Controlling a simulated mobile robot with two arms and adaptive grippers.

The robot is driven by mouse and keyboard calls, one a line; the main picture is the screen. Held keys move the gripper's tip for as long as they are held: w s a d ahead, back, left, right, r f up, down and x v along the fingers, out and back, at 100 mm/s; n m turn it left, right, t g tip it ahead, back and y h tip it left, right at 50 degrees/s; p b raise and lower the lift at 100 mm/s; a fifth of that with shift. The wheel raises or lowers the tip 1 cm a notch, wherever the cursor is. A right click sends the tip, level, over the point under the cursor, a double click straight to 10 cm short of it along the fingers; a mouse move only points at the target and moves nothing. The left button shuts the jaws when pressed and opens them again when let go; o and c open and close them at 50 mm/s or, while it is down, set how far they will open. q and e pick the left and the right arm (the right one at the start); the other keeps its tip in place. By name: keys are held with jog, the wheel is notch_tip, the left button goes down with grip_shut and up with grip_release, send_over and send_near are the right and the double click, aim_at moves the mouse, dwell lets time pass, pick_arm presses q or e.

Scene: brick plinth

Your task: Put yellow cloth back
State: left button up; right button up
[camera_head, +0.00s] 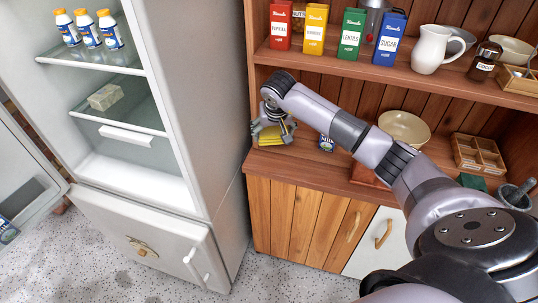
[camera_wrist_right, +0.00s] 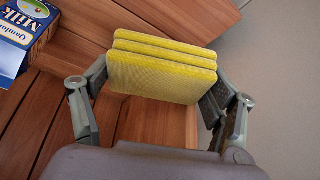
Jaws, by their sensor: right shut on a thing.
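The yellow cloth (camera_wrist_right: 160,75), a folded stack of layers, is between the fingers of my right gripper (camera_wrist_right: 158,105) in the right wrist view. The right gripper is shut on it. In the head view, the right gripper (camera_head: 272,130) is over the left end of the wooden counter (camera_head: 300,165), with the yellow cloth (camera_head: 270,138) below it, partly hidden by the fingers. I cannot tell whether the cloth touches the counter. My left gripper is not in view.
A milk carton (camera_wrist_right: 22,35) stands close to the cloth; it also shows in the head view (camera_head: 327,143). An open fridge (camera_head: 105,100) is to the left. A shelf of tins and a white jug (camera_head: 430,48) is above. A bowl (camera_head: 404,127) and wooden box (camera_head: 478,154) are farther right.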

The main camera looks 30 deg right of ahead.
jog(key=b, duration=0.3)
send_over(271, 157)
jog(key=s, duration=0.1)
jog(key=f, duration=0.6)
jog(key=shift+a, duration=0.4)
notch_tip(271, 157, down, 2)
jog(key=shift+s+d+f+b, duration=0.1)
jog(key=shift+b, duration=0.85)
jog(key=shift+f+b, duration=0.35)
jog(key=shift+f, duration=0.15)
jog(key=shift+r, duration=0.1)
jog(key=shift+f, duration=0.2)
jog(key=o, duration=0.8)
jog(key=shift+c, duration=0.2)
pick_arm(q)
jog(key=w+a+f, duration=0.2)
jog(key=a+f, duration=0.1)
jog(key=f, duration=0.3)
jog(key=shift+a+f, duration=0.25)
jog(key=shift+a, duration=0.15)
pick_arm(e)
jog(key=o, duration=0.3)
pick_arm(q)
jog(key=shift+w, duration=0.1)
pick_arm(e)
jog(key=shift+o, duration=0.2)
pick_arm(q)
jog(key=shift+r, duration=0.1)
pick_arm(e)
jog(key=shift+r, duration=0.15)
